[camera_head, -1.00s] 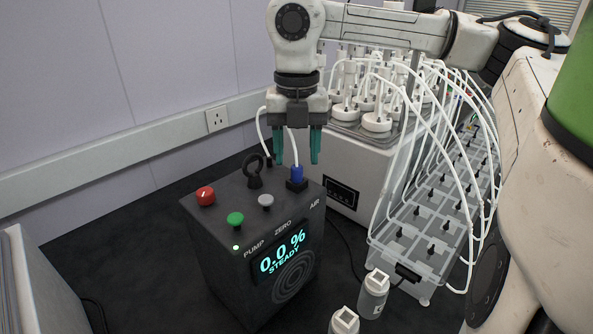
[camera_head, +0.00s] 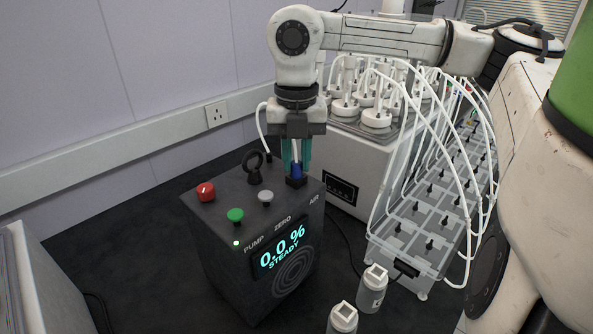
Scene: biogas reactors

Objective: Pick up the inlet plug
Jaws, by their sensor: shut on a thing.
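White tubes arch over a clear rack (camera_head: 425,225) at right. Two bottles (camera_head: 372,290) stand in front.

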